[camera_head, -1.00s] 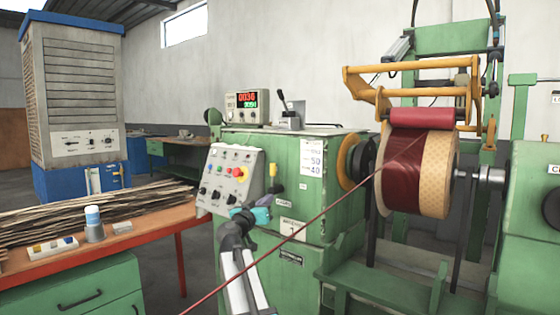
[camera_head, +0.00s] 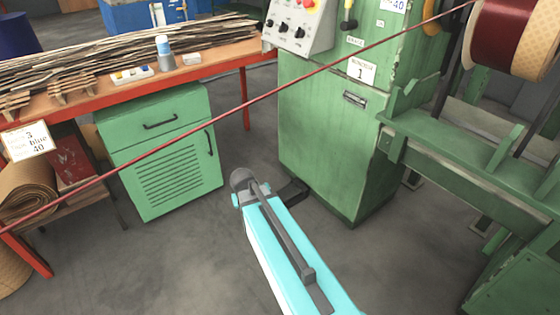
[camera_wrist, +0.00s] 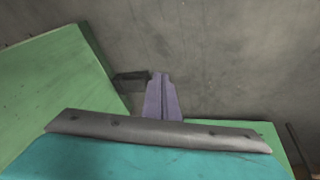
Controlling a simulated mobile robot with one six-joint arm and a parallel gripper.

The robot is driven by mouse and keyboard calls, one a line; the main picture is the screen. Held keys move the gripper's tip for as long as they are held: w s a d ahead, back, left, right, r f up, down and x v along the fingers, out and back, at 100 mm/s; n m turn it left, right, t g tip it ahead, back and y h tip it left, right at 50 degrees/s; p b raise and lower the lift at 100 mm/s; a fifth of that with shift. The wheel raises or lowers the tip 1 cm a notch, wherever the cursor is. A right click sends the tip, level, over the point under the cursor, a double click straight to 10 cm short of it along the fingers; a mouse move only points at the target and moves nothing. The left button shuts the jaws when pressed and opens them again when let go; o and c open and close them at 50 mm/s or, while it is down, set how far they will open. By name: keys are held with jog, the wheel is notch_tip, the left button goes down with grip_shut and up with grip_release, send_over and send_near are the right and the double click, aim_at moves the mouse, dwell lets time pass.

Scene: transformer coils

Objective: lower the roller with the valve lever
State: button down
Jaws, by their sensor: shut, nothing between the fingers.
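My gripper shows in the wrist view as two purple fingers (camera_wrist: 161,98) that lie together with nothing between them, over the grey floor beside green surfaces. In the head view my arm reaches down in front of the green machine cabinet (camera_head: 335,140), and I cannot make out the fingers there. The red roller and the black lever on the machine's top are out of the head view now.
A red-wound coil (camera_head: 502,30) is cut off at top right, and its red strand crosses the view to the lower left. A workbench (camera_head: 222,52) with a green drawer cabinet (camera_head: 170,155) stands left. Open floor (camera_head: 160,265) lies before the cabinets.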

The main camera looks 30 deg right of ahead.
jog(key=s+a+f+n+g+y, duration=0.2)
jog(key=s+a+f+y, duration=0.1)
jog(key=s+a+f, duration=0.6)
jog(key=s+a+f+g+b, duration=0.1)
jog(key=s+f+g+b, duration=0.1)
jog(key=s+f, duration=0.6)
jog(key=s+a+f+g+y+b, duration=0.1)
jog(key=s+f+b, duration=0.3)
jog(key=s+f, duration=0.4)
jog(key=s+a+f+g+b, duration=0.2)
jog(key=s+f+b, duration=0.2)
jog(key=s+f, duration=0.5)
jog(key=shift+s+a+f+g, duration=0.1)
jog(key=shift+a+f+g, duration=0.1)
jog(key=shift+f, duration=0.3)
jog(key=shift+a+f+g, duration=0.15)
jog(key=shift+f+g, duration=0.05)
jog(key=shift+f, duration=0.3)
